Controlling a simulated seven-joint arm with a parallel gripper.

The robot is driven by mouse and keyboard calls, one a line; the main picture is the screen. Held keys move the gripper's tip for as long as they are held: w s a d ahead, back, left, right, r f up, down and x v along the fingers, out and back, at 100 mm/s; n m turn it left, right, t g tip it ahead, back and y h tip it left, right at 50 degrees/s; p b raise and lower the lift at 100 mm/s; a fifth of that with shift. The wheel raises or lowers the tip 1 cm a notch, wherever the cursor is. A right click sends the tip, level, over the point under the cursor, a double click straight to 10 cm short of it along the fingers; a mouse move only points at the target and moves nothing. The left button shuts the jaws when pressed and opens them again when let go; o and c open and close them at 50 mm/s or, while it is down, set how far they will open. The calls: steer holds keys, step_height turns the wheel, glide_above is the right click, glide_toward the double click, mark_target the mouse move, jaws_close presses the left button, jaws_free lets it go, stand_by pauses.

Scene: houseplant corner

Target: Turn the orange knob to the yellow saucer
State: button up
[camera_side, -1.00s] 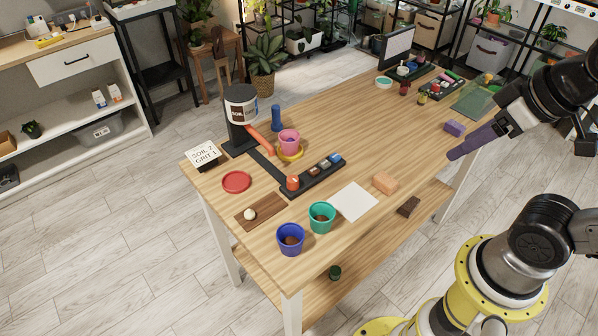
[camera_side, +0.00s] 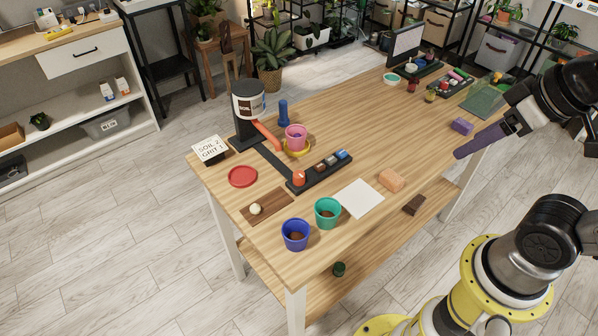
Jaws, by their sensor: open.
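The orange knob (camera_side: 299,178) sits at the near left end of a black strip (camera_side: 318,178) that carries several other small coloured pieces. The yellow saucer (camera_side: 287,152) lies on the table behind the strip, with a pink pot (camera_side: 296,134) standing on it. An orange-red chute (camera_side: 266,136) slopes from the dispenser (camera_side: 248,102) towards that pot.
A red saucer (camera_side: 243,176), a soil sign (camera_side: 209,149) and a blue upright piece (camera_side: 283,112) stand around the dispenser. Blue (camera_side: 295,235) and teal (camera_side: 327,213) pots stand at the front. A white sheet (camera_side: 360,198), an orange block (camera_side: 391,180) and a purple block (camera_side: 462,126) lie further right.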

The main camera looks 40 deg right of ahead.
steer(key=w+r+m, duration=0.6)
steer(key=w+r, duration=0.1)
steer(key=w, duration=0.1)
steer(key=m+g, duration=0.3)
steer(key=g, duration=0.3)
glide_above(299, 174)
step_height(299, 174, down, 19)
step_height(299, 174, down, 13)
steer(key=shift+f, duration=0.1)
jaws_close()
